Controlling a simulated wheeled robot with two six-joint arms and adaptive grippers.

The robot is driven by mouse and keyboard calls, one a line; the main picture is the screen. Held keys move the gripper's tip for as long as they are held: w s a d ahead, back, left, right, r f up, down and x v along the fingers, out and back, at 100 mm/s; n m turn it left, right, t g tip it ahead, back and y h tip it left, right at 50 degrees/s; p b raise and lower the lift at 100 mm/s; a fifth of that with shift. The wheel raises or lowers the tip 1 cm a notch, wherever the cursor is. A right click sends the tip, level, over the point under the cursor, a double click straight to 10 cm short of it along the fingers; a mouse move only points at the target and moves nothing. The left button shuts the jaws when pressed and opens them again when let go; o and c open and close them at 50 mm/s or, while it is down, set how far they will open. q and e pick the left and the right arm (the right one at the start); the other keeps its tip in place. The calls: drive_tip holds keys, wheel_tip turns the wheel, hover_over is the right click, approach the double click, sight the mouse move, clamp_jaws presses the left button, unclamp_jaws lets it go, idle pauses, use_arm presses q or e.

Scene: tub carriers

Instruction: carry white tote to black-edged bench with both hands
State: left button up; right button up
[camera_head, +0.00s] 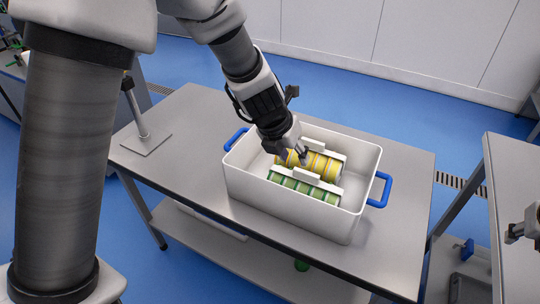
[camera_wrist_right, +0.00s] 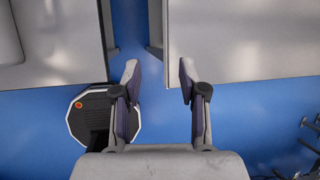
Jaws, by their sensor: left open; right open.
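The white tote (camera_head: 290,207) with blue handles (camera_head: 380,190) stands upright on a grey table (camera_head: 185,140) in the head view. Inside it lie yellow-banded rolls (camera_head: 320,166) and green-banded rolls (camera_head: 300,190) with white holders. My left gripper (camera_head: 302,156) reaches down into the tote, at the yellow-banded rolls; its open fingers partly hide them, and contact cannot be told. My right gripper (camera_wrist_right: 159,76) is open and empty over the floor gap in the right wrist view. I cannot tell which bench is the black-edged one.
Another grey bench (camera_head: 512,175) stands at the right, apart from the table across a strip of blue floor. A stand with a square base (camera_head: 146,138) is on the table, left of the tote. White cabinets (camera_head: 320,35) line the back.

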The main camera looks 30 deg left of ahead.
use_arm(q)
drive_tip(key=shift+a, duration=0.25)
use_arm(e)
drive_tip(key=v, duration=0.7)
drive_tip(key=shift+a, duration=0.45)
use_arm(q)
drive_tip(key=shift+a+f, duration=0.1)
drive_tip(key=shift+a, duration=0.05)
use_arm(e)
drive_tip(key=shift+w+a+r, duration=0.1)
